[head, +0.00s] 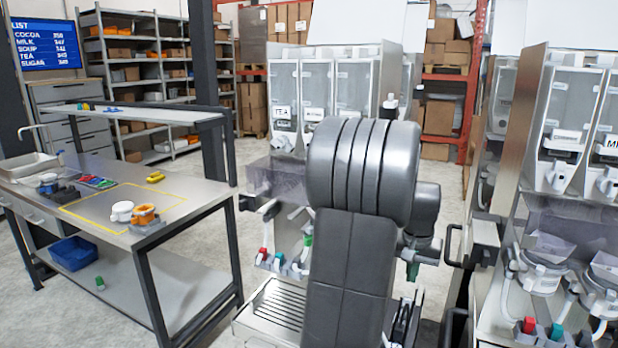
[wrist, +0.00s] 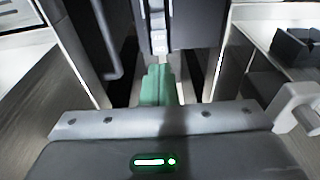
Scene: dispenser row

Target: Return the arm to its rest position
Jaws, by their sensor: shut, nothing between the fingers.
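My arm (head: 355,230) rises through the middle of the head view, bent at a large ribbed grey joint. It hides part of the dispenser row behind it. In the wrist view, my gripper (wrist: 158,75) shows green fingers close together, with no object seen between them. The fingers point towards dark upright panels and a narrow pale part with small markings. I cannot tell from this view whether they touch anything. In the head view the fingers are not clearly made out behind the arm.
Dispensers (head: 350,88) stand close behind my arm, and another dispenser unit (head: 572,105) stands at the right. Floor shows left of the dispensers.

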